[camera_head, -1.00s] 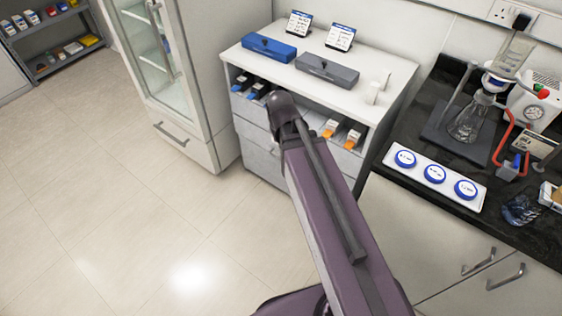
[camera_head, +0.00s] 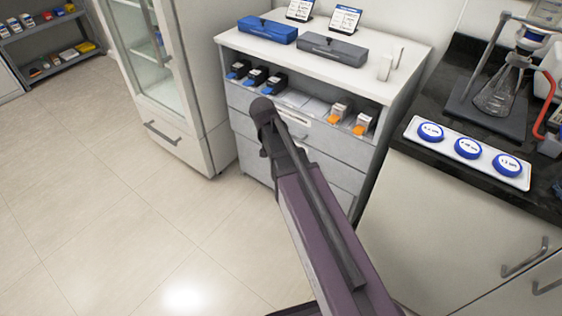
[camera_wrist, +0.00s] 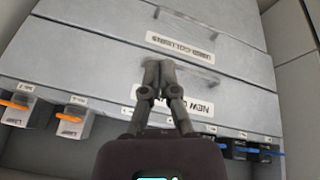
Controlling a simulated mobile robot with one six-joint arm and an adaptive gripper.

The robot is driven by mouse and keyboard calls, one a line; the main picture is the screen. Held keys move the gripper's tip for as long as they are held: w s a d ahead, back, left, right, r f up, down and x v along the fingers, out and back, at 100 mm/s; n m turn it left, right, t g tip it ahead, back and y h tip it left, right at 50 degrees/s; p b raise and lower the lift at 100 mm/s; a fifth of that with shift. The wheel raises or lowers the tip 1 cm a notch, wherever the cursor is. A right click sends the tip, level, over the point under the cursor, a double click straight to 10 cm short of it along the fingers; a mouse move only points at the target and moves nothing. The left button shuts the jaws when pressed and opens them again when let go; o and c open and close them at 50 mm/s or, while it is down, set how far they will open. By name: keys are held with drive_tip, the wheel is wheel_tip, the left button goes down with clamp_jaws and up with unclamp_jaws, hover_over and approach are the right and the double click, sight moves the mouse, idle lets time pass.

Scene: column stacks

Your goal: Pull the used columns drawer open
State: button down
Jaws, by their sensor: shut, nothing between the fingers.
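The used columns drawer (camera_wrist: 112,27) is a grey drawer front, upside down in the wrist view, with a "USED COLUMNS" label (camera_wrist: 180,47) and a bar handle (camera_wrist: 185,14). It looks closed. The drawer labelled "NEW C..." (camera_wrist: 100,70) lies between it and the open shelf and also looks closed. My gripper (camera_wrist: 158,66) is shut and empty. Its fingers appear in front of the new columns drawer, partly covering its label and handle. Contact cannot be told. In the head view my arm hides the gripper and part of the grey drawer fronts (camera_head: 330,172).
The open shelf above the drawers holds black-and-blue cartridges (camera_head: 255,77) and orange-tipped ones (camera_head: 338,112). Blue (camera_head: 267,30) and grey (camera_head: 330,46) boxes stand on top. A glass-door cabinet (camera_head: 175,130) is left, a dark counter (camera_head: 440,130) right. The floor at left is clear.

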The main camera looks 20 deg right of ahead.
drive_tip(key=w+f+m+t+h+b, duration=0.2)
drive_tip(key=w+f+m+h+b, duration=0.1)
drive_tip(key=w+f+b, duration=1)
wheel_tip(320, 180, down, 4)
drive_tip(key=m+b, duration=0.1)
drive_tip(key=b, duration=0.5)
drive_tip(key=shift+w+f+t, duration=0.2)
drive_tip(key=shift+w+t, duration=0.1)
drive_tip(key=shift+w+d+f+b, duration=0.1)
drive_tip(key=shift+f+b, duration=0.05)
drive_tip(key=shift+b, duration=0.15)
drive_tip(key=b+x, duration=0.7)
drive_tip(key=x, duration=0.2)
drive_tip(key=shift+d+f, duration=0.15)
drive_tip(key=shift+f, duration=0.1)
drive_tip(key=shift+w, duration=0.15)
drive_tip(key=shift+m, duration=0.3)
